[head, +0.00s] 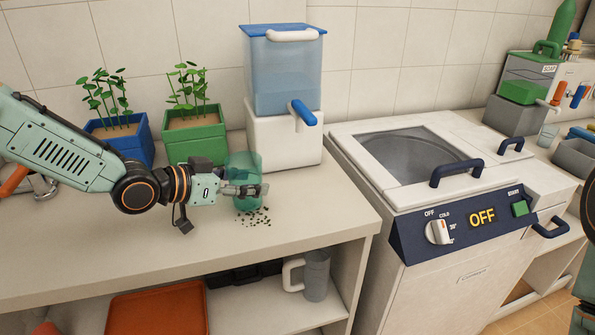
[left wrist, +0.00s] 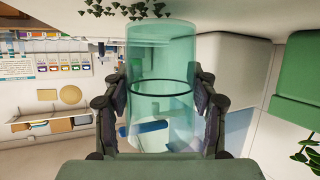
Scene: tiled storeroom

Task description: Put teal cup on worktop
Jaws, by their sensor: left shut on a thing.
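The teal cup (head: 245,170) is see-through and stands about upright at the worktop (head: 130,235), in front of the white dispenser base. My left gripper (head: 252,189) reaches in from the left and is shut around the cup's side. In the left wrist view, which is upside down, the cup (left wrist: 160,60) sits between both fingers. The cup's lower end is at or just above the worktop; I cannot tell whether it touches. My right gripper is out of view; only part of that arm shows at the right edge.
Dark specks (head: 255,217) lie on the worktop by the cup. A blue planter (head: 133,140) and green planter (head: 195,146) stand behind my arm. A water dispenser (head: 284,138) is close behind the cup. The worktop's front is clear. A washing machine (head: 440,185) stands right.

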